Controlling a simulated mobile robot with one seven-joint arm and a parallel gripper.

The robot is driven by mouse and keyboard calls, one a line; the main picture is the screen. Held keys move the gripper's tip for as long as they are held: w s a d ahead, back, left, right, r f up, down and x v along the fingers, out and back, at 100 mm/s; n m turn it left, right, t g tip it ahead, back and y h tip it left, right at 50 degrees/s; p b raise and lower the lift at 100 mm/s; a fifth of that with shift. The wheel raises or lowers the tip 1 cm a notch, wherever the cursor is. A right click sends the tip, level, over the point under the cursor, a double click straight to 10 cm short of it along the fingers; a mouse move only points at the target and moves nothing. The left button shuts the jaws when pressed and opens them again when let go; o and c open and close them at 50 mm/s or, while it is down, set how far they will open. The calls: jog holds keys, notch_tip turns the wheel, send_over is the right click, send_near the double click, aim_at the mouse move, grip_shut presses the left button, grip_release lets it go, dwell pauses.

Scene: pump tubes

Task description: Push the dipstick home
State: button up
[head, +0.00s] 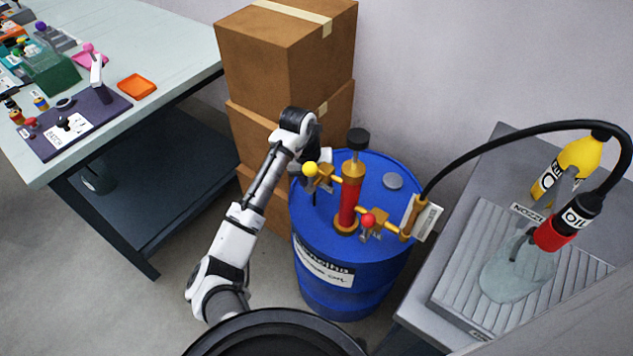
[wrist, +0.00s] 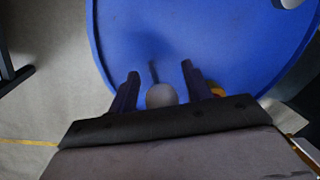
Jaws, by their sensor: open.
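In the wrist view, a grey round knob (wrist: 161,96) shows between the fingers of my gripper (wrist: 157,82). A thin dark upright shape is just beyond it, against the blue drum top; it may be the dipstick's rod or a shadow. My gripper is open, with one finger on each side of the knob; I cannot tell whether either touches it. In the head view, my gripper (head: 318,160) is over the left rear of the blue drum (head: 340,255), partly hidden behind the pump's yellow knob (head: 310,169). I cannot clearly make out the dipstick there.
A red and brass pump (head: 348,200) with a black top knob and a red valve knob (head: 368,220) stands on the drum. A black hose (head: 500,148) arches right to an oil nozzle (head: 555,232) over a grey tray. Stacked cardboard boxes (head: 285,55) stand behind my arm.

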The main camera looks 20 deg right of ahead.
notch_tip(320, 180, up, 13)
jog(key=w+a, duration=0.1)
jog(key=a, duration=0.1)
jog(key=shift+a+r, duration=0.15)
jog(key=shift+a, duration=0.05)
dwell(0.4)
